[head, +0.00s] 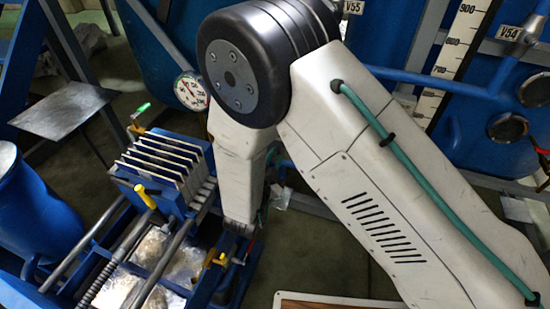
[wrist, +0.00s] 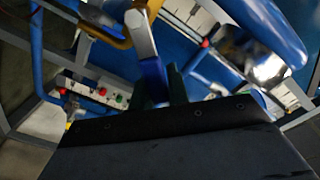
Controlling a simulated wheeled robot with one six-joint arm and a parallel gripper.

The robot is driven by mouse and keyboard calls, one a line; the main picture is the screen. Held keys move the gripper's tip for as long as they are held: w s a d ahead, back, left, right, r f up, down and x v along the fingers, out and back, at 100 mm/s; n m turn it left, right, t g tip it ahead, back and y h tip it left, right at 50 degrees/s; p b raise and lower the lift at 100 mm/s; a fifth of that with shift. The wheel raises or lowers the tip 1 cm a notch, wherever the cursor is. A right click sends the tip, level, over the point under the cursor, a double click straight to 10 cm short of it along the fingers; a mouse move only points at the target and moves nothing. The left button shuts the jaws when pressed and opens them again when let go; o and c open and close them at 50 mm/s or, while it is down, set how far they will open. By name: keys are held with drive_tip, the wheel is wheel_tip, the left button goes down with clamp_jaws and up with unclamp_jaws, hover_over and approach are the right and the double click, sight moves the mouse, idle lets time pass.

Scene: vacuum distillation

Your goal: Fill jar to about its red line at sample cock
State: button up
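In the wrist view, the dark fingers of my gripper (wrist: 157,88) stand close on both sides of a blue grip on a grey lever (wrist: 141,35); they appear shut on it. An orange-yellow part (wrist: 105,34) is beside the lever's upper end. I cannot tell for sure that this lever is the sample cock. In the head view my white arm reaches down to the blue frame, and my fingers are hidden there. I cannot make out the jar or its red line in either view.
A blue filter press with stacked plates (head: 165,170) stands left of my forearm, with a pressure gauge (head: 190,91) above it. A blue drum (head: 35,205) is at the left. Small yellow (head: 216,259) and red (head: 249,250) handles sit near my arm's lower end. Blue tanks and pipes fill the back.

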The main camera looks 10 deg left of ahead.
drive_tip(key=o, duration=0.4)
drive_tip(key=shift+c, duration=0.2)
drive_tip(key=v, duration=0.8)
